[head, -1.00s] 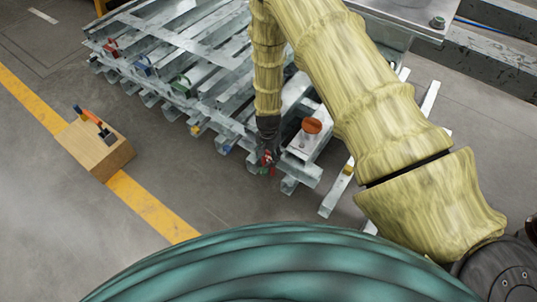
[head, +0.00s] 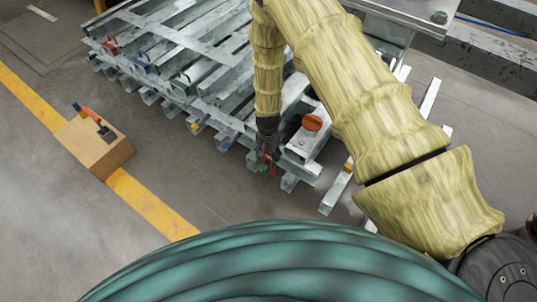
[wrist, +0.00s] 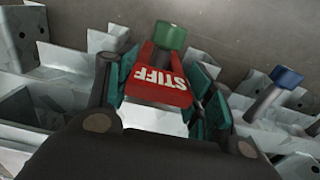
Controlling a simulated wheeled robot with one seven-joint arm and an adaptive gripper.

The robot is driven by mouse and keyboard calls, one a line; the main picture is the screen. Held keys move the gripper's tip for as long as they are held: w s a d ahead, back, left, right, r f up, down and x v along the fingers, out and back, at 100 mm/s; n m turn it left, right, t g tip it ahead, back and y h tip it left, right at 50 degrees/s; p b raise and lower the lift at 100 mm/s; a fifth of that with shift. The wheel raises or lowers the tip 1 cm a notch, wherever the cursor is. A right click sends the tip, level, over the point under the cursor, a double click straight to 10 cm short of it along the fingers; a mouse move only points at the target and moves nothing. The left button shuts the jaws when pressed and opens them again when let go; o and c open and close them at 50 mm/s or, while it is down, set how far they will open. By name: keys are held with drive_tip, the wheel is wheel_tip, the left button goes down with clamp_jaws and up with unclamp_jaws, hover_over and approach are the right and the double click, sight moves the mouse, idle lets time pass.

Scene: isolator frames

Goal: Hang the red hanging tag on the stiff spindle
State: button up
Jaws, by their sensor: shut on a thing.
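The red tag (wrist: 158,78) with white "STIFF" lettering, upside down in the wrist view, sits between the teal fingers of my gripper (wrist: 163,98). My gripper is shut on it. A spindle with a green cap (wrist: 171,35) stands right at the tag; its cap and a short grey stretch of shaft show past the tag's edge. I cannot tell whether the tag is around the shaft or only in front of it. In the head view, my gripper (head: 268,152) is low at the front edge of the metal rack, with the red tag (head: 266,161) small at its tip.
A blue-capped spindle (wrist: 286,77) stands to the right in the wrist view. The galvanised rack (head: 205,60) holds several beams and coloured handles. An orange knob (head: 312,123) sits on a metal block just right of my gripper. A wooden box (head: 95,148) with tools stands on the floor at left.

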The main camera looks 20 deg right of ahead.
drive_tip(key=shift+f+b, duration=0.3)
drive_tip(key=shift+f, duration=0.5)
drive_tip(key=o, duration=1.1)
drive_tip(key=shift+r, duration=0.15)
wheel_tip(320, 180, up, 12)
drive_tip(key=shift+f, duration=0.15)
